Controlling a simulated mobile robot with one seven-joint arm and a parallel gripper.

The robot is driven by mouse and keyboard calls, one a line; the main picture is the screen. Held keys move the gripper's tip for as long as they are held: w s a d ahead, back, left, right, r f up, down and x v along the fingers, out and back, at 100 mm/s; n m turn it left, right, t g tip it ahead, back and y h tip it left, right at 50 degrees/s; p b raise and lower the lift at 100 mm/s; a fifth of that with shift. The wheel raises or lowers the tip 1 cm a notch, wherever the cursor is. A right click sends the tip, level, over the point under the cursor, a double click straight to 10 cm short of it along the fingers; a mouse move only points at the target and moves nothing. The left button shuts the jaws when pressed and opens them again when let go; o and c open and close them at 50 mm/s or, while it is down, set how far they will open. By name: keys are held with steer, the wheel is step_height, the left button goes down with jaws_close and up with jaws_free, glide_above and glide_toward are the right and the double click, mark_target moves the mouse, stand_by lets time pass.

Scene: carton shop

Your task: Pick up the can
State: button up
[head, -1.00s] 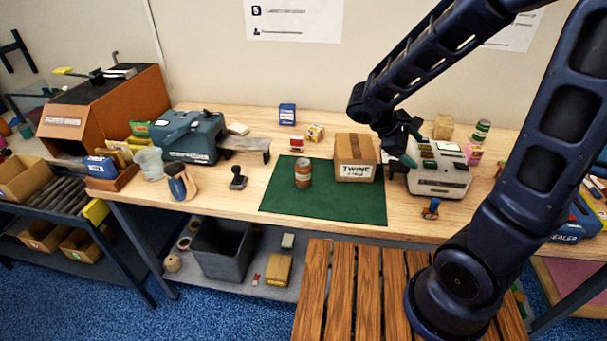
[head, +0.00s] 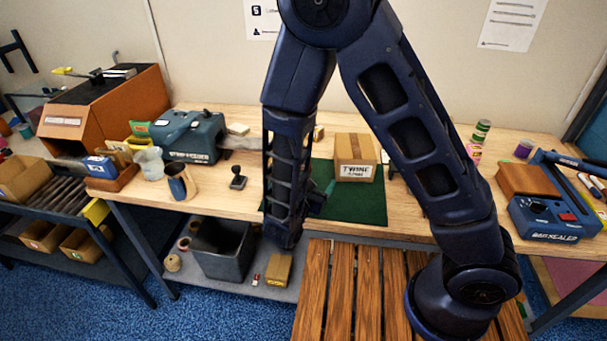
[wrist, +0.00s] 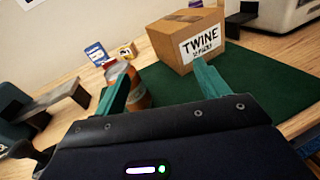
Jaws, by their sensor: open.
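An orange and grey can (wrist: 138,98) stands upright on the green mat (wrist: 262,88) in the wrist view. The left finger of my gripper (wrist: 162,75) covers part of it. My gripper is open, with its teal fingers spread and nothing held between them. The can shows at the left finger, to the left of the middle of the gap; whether they touch I cannot tell. In the head view my arm hides the can, and only a teal bit of my gripper (head: 320,198) shows over the mat (head: 368,203).
A TWINE carton (head: 354,158) stands on the mat just right of the can; it also shows in the wrist view (wrist: 183,40). Small blue (wrist: 96,53) and yellow (wrist: 128,51) boxes stand behind the can. The mat's front right is clear.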

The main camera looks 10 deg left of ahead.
steer(key=s+a+f+n+y, duration=0.1)
steer(key=s+a+f+n+t+y, duration=0.1)
steer(key=s+a+y, duration=0.1)
steer(key=s+a+f+n+y, duration=0.1)
steer(key=a+n, duration=0.1)
steer(key=shift+s+f, duration=0.25)
steer(key=shift+f, duration=0.05)
steer(key=shift+w+f, duration=0.1)
steer(key=w, duration=1)
steer(key=shift+w, duration=0.25)
steer(key=shift+c, duration=0.2)
steer(key=c, duration=1)
